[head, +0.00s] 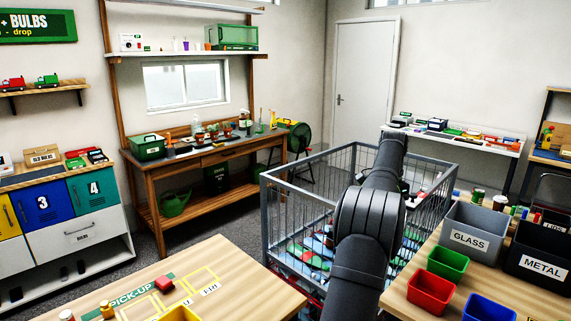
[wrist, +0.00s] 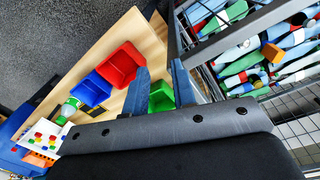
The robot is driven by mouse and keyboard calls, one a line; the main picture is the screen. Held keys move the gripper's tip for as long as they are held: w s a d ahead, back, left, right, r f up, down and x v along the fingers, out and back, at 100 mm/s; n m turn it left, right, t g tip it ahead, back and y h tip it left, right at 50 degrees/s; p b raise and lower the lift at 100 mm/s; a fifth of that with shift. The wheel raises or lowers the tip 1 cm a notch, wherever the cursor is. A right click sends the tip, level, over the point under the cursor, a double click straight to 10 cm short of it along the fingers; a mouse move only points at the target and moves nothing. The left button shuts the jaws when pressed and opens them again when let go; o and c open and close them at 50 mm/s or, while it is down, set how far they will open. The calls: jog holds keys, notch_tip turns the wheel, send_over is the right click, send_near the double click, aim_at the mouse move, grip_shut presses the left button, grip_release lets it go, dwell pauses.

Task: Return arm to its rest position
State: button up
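My arm (head: 368,215) stretches from the bottom middle of the head view up over the wire cage. Its end is hidden in that view. In the wrist view, my gripper (wrist: 161,86) shows two bluish fingers with a clear gap between them. It is open, and nothing is seen held. A green bin (wrist: 162,97) and part of the wooden table show beyond the fingers, and I cannot tell how far below they are.
The wire cage (head: 285,208) holds many bottles. The right table carries red (head: 430,294), green (head: 447,262) and blue (head: 488,309) bins, plus grey GLASS (head: 470,240) and black METAL (head: 541,266) bins. A PICK-UP table (head: 225,265) stands left. Dark floor lies between the furniture.

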jog(key=w+a+n, duration=0.2)
jog(key=a+n, duration=0.1)
jog(key=a, duration=0.4)
jog(key=shift+a, duration=0.35)
